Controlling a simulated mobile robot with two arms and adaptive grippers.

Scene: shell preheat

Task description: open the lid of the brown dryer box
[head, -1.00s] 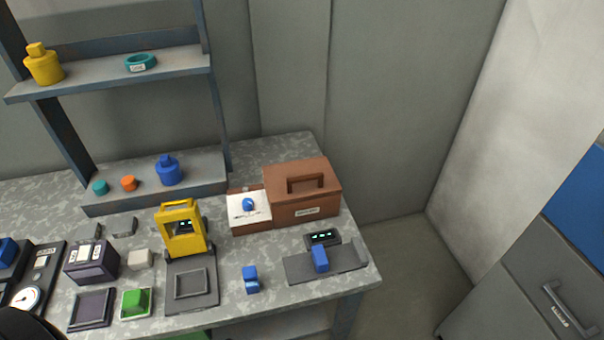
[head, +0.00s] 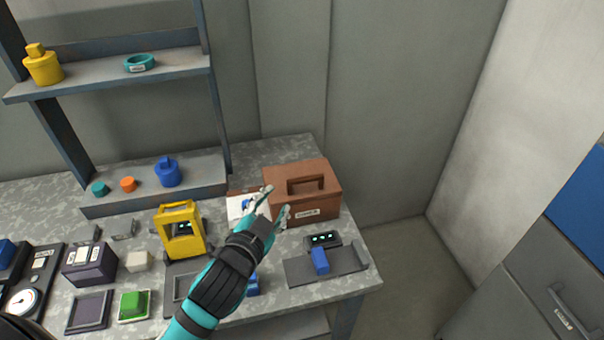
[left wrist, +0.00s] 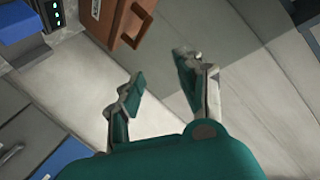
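The brown dryer box (head: 318,207) stands on the back right of the table, its lid (head: 285,175) shut and a dark brown handle (head: 306,184) on top. A white panel with a blue knob on its left side is partly hidden by my gripper. My left gripper (head: 278,203) is open and empty, in front of the box's left part in the head view. In the left wrist view my gripper (left wrist: 158,70) shows its fingers spread apart, with the brown box (left wrist: 117,18) at the top, beyond the fingertips. My right gripper is not in view.
A grey stand with a blue block (head: 320,260) and a small display (head: 322,240) is in front of the box. A yellow device (head: 180,228) stands to the left. A shelf (head: 110,77) rises behind. The table ends right of the box.

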